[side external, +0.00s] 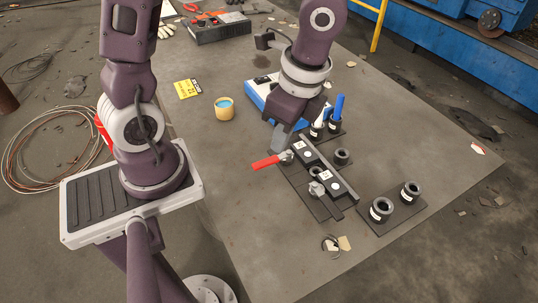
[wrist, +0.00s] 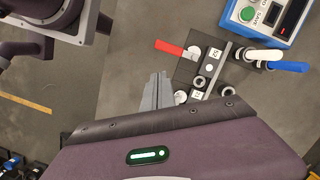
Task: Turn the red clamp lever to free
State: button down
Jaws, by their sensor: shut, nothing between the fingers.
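The red clamp lever (side external: 266,162) sticks out to the left from a metal pivot on the dark fixture (side external: 325,207). In the wrist view the red lever (wrist: 170,47) lies beyond my fingertips, pointing up and left from its pivot. My gripper (side external: 279,146) is shut and empty, pointing down just behind the lever in the side view. In the wrist view my gripper (wrist: 158,78) shows its fingers together, a little below the lever in the picture. Whether the fingers touch the lever cannot be told. A second metal knob (side external: 316,188) sits nearer the front of the fixture.
A blue box (side external: 262,98) with a green button (wrist: 247,14) stands behind the fixture. White and blue upright pieces (side external: 339,107) stand in black holders beside it. A plate with two dark rings (side external: 381,208) lies at right. The table's front left is clear.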

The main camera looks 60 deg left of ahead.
aim_at(265, 165)
jog(key=f+m, duration=0.2)
jog(key=d+f+m, duration=0.1)
jog(key=f+m, duration=0.1)
jog(key=f, duration=0.1)
jog(key=f+m+t, duration=0.1)
jog(key=f+m, duration=0.1)
jog(key=f, duration=0.1)
jog(key=shift+s+d+f+y, duration=0.25)
jog(key=shift+s+d+y, duration=0.1)
jog(key=shift+s+y, duration=0.05)
jog(key=a, duration=0.1)
jog(key=a+f, duration=0.1)
jog(key=a, duration=0.1)
jog(key=shift+w+a, duration=0.1)
jog(key=shift+a, duration=0.55)
jog(key=shift+a, duration=0.8)
jog(key=shift+d, duration=0.15)
